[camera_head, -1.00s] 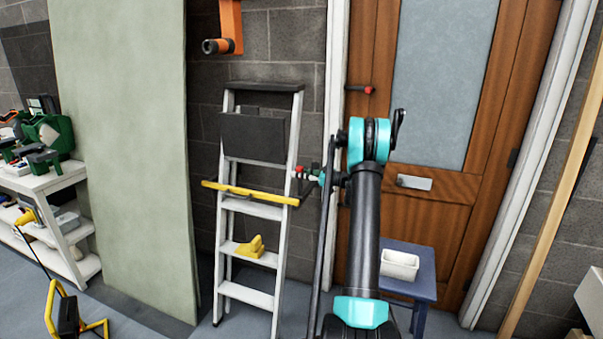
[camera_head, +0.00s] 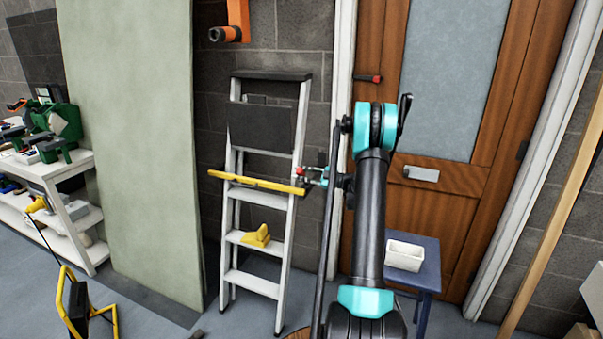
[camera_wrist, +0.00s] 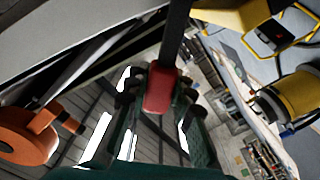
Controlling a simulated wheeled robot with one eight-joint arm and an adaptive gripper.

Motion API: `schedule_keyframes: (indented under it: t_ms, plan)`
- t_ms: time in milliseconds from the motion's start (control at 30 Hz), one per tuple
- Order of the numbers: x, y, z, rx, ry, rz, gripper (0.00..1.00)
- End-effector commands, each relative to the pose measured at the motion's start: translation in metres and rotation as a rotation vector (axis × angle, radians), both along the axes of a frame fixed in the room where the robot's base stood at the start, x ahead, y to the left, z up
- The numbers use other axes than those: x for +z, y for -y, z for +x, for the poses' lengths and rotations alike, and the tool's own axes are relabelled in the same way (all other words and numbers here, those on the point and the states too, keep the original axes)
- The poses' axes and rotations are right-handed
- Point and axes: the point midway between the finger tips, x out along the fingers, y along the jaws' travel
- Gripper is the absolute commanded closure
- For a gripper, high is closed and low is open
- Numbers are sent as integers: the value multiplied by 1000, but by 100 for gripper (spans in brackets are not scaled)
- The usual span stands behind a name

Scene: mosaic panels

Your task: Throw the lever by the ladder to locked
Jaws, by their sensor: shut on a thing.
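A lever with a red grip (camera_head: 299,172) shows beside the right rail of the ladder (camera_head: 294,140), just above the end of its yellow bar. My gripper (camera_head: 309,176) reaches it from the right, in front of the wall beside the door frame. In the wrist view the red grip (camera_wrist: 160,92) sits between the fingers of my gripper (camera_wrist: 160,82), which are shut on it. A dark bar runs up from the grip there. The lever's mount and any position marking cannot be made out.
Another red-tipped handle (camera_head: 370,78) is on the wooden door (camera_head: 465,180). A pale panel (camera_head: 130,150) leans left of the ladder. An orange fixture (camera_head: 237,20) hangs above.

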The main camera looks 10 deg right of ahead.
Motion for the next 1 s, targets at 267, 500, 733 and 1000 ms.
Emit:
schedule_keyframes:
  t_ms: [267, 500, 733, 1000]
  plan:
    - [-2, 0, -2, 1, 12, -11, 100]
    - [-2, 0, -2, 2, 11, -12, 74]
    - [-2, -1, -1, 1, 10, -10, 55]
    - [-1, 2, -3, -1, 11, -9, 55]
